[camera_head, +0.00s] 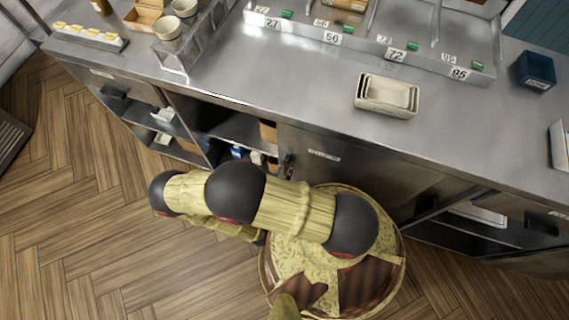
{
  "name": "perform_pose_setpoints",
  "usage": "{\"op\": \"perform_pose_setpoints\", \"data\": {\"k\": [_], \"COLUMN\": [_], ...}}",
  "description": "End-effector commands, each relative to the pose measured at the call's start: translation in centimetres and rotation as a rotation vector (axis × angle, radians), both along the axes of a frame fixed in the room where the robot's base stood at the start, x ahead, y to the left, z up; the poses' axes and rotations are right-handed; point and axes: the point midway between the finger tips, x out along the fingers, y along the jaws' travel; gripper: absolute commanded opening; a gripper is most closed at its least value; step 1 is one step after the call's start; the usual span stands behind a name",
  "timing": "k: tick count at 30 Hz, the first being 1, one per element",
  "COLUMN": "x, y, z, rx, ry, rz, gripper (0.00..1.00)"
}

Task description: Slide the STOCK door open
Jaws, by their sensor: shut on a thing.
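A steel sliding door (370,178) with a small label, too small to read for certain, is in the counter front at the middle. A dark upright handle (288,160) is at its left end. My gripper (287,172) is mostly hidden behind my own arm; only a dark bit shows at the handle, and it is shut there. Left of this door is an open bay (235,127) with shelves and small items inside. My arm is folded low in front of the counter.
Another steel door (130,88) with a dark handle is at the left, and one at the right (540,222). An open bay (470,215) lies between the middle and right doors. Cream trays (387,95) and a numbered rack (340,40) stand on the counter.

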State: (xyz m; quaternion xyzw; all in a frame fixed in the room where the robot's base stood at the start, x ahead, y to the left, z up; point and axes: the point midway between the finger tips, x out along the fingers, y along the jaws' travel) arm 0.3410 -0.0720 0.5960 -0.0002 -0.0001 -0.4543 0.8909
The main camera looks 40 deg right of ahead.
Motion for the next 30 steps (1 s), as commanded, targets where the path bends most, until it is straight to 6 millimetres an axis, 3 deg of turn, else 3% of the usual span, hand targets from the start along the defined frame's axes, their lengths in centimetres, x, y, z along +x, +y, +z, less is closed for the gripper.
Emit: {"op": "perform_pose_setpoints", "data": {"k": [3,4,13,23,30], "x": [0.0,0.0,0.0,0.0,-0.8], "y": [0.0,0.0,0.0,0.1,1.5], "z": [0.0,0.0,0.0,0.0,0.0], "rx": [-0.001,0.001,0.000,0.000,0.000], "ry": [0.001,0.001,0.000,0.000,0.000], "rz": [0.000,0.000,0.001,0.001,0.006], "gripper": [0.00,0.18,0.35,0.35,0.35]}}
